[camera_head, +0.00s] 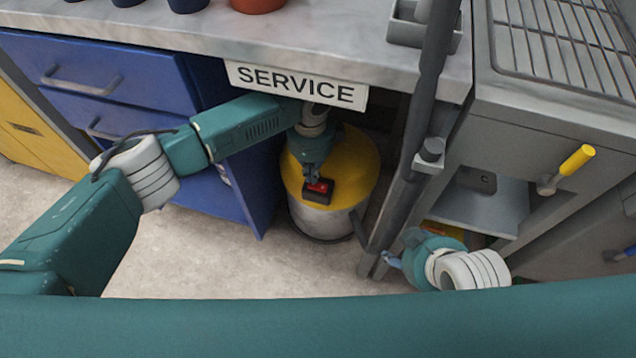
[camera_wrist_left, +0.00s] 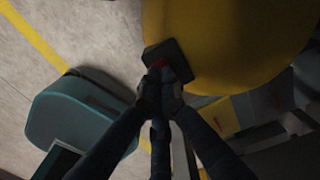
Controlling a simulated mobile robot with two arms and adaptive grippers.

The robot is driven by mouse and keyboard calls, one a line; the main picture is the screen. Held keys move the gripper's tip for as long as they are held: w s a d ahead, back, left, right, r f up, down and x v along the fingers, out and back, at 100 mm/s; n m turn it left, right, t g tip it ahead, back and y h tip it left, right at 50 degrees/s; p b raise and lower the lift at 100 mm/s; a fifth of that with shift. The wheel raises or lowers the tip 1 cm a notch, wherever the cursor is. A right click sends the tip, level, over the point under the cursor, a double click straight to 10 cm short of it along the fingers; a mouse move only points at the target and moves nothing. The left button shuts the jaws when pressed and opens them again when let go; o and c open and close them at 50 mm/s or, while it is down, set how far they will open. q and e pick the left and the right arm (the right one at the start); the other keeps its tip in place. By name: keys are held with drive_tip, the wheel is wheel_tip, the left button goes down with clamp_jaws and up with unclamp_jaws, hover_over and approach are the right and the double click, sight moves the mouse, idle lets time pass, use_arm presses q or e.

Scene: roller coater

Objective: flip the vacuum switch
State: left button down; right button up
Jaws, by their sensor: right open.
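The vacuum (camera_head: 345,165) stands on the floor under the counter, with a yellow lid and a pale grey drum. Its yellow lid (camera_wrist_left: 225,45) fills the upper right of the left wrist view. The switch is a black box with a red rocker (camera_head: 320,187) on the lid's near side; it also shows in the left wrist view (camera_wrist_left: 165,54). My left gripper (camera_head: 311,178) is shut and empty, its tips at the switch box; whether they touch is unclear. The fingertips partly cover the red rocker, so its position is hidden. My right gripper (camera_head: 395,258) is open, low beside the grey machine.
The SERVICE sign (camera_head: 296,85) hangs from the counter edge just above my left forearm. Blue drawers (camera_head: 120,75) stand left of the vacuum. A dark post (camera_head: 415,140) and the grey machine (camera_head: 545,115) bound the right. The floor (camera_head: 230,260) in front is clear.

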sight(318, 186)
use_arm(q)
drive_tip(key=shift+f, duration=0.6)
use_arm(e)
drive_tip(key=shift+w+a+r+t, duration=0.15)
drive_tip(key=shift+w+r+t, duration=0.1)
drive_tip(key=shift+w, duration=0.25)
drive_tip(key=shift+w+a+r+t, duration=0.1)
drive_tip(key=shift+w+a+t, duration=0.1)
drive_tip(key=shift+w, duration=0.3)
drive_tip(key=shift+w+a+r+t, duration=0.1)
drive_tip(key=shift+w+r+t, duration=0.15)
drive_tip(key=shift+w, duration=0.25)
idle(0.7)
use_arm(q)
drive_tip(key=shift+s+f+b, duration=0.1)
drive_tip(key=shift+f+b, duration=0.45)
drive_tip(key=shift+f, duration=0.05)
use_arm(e)
drive_tip(key=shift+w+a+r+t, duration=0.1)
drive_tip(key=shift+w+t, duration=0.4)
idle(1.3)
